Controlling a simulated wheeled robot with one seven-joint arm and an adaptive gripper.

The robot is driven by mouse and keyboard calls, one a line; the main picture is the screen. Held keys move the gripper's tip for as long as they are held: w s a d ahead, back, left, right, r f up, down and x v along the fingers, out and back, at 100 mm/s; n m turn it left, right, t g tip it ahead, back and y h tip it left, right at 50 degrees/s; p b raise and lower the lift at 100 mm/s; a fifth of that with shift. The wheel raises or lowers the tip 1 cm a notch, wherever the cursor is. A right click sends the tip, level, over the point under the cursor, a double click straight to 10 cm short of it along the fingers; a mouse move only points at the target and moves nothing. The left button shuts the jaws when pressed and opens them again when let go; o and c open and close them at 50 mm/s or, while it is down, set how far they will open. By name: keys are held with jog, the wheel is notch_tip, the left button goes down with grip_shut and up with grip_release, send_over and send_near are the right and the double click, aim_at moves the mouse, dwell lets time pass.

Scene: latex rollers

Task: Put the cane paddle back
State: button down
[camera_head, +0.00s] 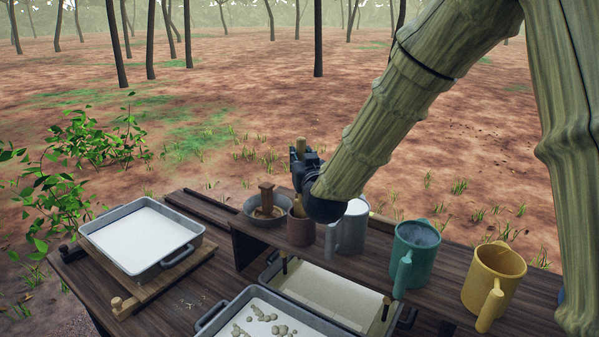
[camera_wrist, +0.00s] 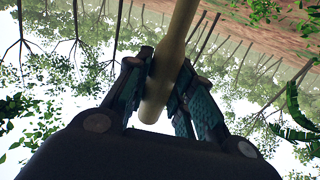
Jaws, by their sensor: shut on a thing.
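My gripper (camera_head: 303,165) is shut on the cane paddle (camera_head: 301,145), a pale tan rod. In the wrist view the paddle (camera_wrist: 172,45) runs between the two finger pads of my gripper (camera_wrist: 165,82). In the head view the rod's top shows just above the fingers, and it looks upright. A tan piece in line below the fingers (camera_head: 298,207) shows at the mouth of a brown cup (camera_head: 300,231). It looks like the paddle's lower part. My wrist hides part of the cup, so I cannot tell how deep the paddle sits.
A grey bowl (camera_head: 254,217) with a wooden tool stands left of the cup. A tray of white liquid (camera_head: 140,214) is at left. Another tray (camera_head: 240,298) with pale lumps is in front.

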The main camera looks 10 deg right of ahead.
notch_tip(320, 180, down, 4)
jog(key=shift+s+p, duration=0.1)
jog(key=shift+p, duration=0.55)
jog(key=shift+s, duration=0.2)
jog(key=shift+s+f, duration=0.1)
jog(key=shift+s, duration=0.1)
jog(key=c, duration=1.4)
grip_release()
jog(key=shift+o, duration=0.8)
jog(key=shift+s+r, duration=0.15)
jog(key=shift+r, duration=0.05)
jog(key=shift+f, duration=0.1)
